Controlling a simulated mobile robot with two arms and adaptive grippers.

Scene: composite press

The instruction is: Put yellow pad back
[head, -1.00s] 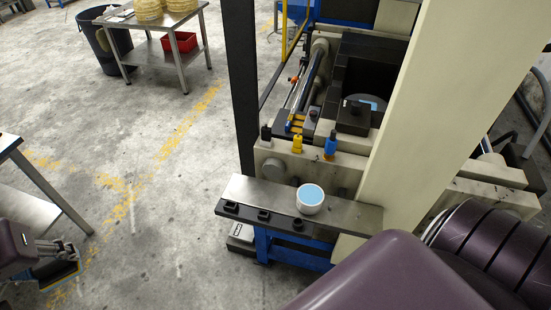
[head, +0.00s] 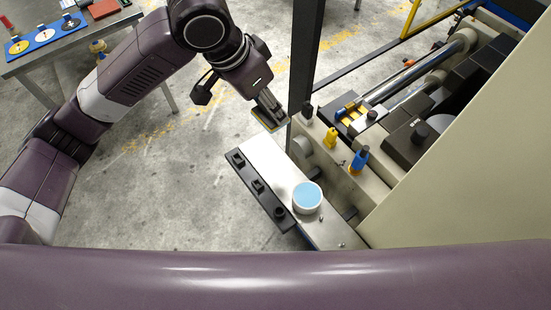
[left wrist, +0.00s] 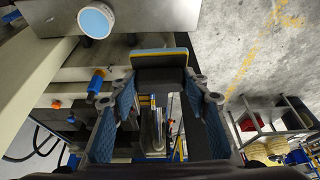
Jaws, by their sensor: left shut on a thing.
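The yellow pad (left wrist: 160,52) shows in the left wrist view as a dark block with a yellow and blue edge, held between the fingers. My left gripper (left wrist: 160,83) is shut on it. In the head view my left gripper (head: 270,108) is near the dark upright post, beyond the far end of the steel shelf. The pad's thin yellow edge (head: 264,126) shows there, above the floor and apart from the shelf; most of its face is hidden. My right gripper is not in view.
A steel shelf (head: 262,152) carries a white cup with blue contents (head: 307,197) and a black strip with square posts (head: 250,178). Yellow (head: 330,138) and blue (head: 358,158) fittings stand on the press. A table at upper left holds a blue board (head: 34,46) with round discs.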

